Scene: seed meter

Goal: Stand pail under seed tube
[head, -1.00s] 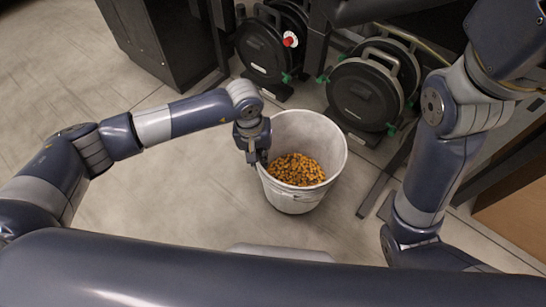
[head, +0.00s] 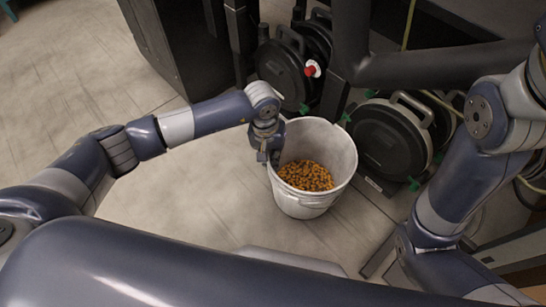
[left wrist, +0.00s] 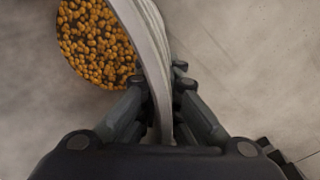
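A white pail (head: 300,204) stands upright with orange-brown seeds (head: 306,176) in its bottom. My left gripper (head: 271,157) is at the left rim of the pail. In the left wrist view my left gripper (left wrist: 160,82) has its fingers on either side of the pail's rim wall (left wrist: 146,30), closed on it, with the seeds (left wrist: 98,48) to the left. I cannot tell whether the pail touches the floor. I cannot pick out the seed tube for sure; a thin yellow-green hose (head: 409,22) hangs at the upper right. My right gripper is out of view.
Black round housings with handles (head: 389,137) (head: 284,72) stand just behind the pail, one near its right side. A red knob (head: 312,68) and a thick dark frame bar (head: 440,66) are above. A black cabinet (head: 165,40) stands at the back left. The left floor is clear.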

